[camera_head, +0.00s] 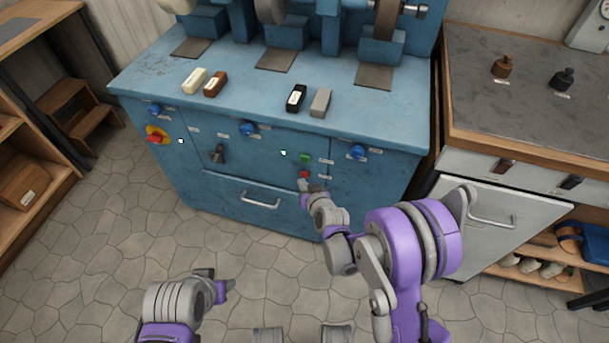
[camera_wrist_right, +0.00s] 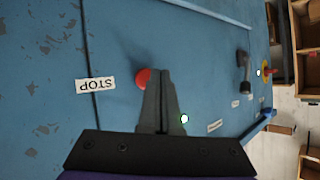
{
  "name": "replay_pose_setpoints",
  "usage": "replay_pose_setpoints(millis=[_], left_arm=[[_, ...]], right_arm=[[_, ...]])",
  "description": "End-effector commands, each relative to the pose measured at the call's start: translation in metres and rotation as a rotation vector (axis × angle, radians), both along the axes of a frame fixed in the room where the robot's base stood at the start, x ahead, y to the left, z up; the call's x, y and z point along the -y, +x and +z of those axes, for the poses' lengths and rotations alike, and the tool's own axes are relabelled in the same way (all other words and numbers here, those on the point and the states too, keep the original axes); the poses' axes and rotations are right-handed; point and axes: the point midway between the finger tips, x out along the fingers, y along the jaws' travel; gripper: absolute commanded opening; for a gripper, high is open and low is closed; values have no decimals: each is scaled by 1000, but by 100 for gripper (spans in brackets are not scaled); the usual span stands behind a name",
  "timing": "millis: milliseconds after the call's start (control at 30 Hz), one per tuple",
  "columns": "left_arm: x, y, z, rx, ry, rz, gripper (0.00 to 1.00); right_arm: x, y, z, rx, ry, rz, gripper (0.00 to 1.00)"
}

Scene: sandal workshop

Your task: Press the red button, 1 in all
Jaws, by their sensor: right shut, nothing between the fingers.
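The red button (camera_head: 303,174) is on the front panel of the blue machine, below a green button. It also shows in the right wrist view (camera_wrist_right: 142,77), next to a STOP label (camera_wrist_right: 95,86), partly covered by my fingers. My right gripper (camera_head: 306,186) is shut and empty, with its fingertips pointing at the panel right by the red button. In the right wrist view its fingertips (camera_wrist_right: 162,73) overlap the button's right side; I cannot tell whether they touch it. My left gripper (camera_head: 222,284) hangs low over the floor, away from the panel; its jaw opening is unclear.
A green button (camera_head: 305,157) sits just above the red one. A red knob on a yellow plate (camera_head: 155,136) is at the panel's far left. A drawer handle (camera_head: 260,201) sticks out lower down. A grey cabinet (camera_head: 500,205) stands at the right.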

Motion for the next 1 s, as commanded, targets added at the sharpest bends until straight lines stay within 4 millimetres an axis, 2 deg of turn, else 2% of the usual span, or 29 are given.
replay_pose_setpoints(millis=[200,1000], left_arm=[[0,0,-3,-1,0,0,50],[0,0,-3,-1,0,0,50]], right_arm=[[2,7,-1,0,0,0,0],[4,12,0,0,0,-1,0]])
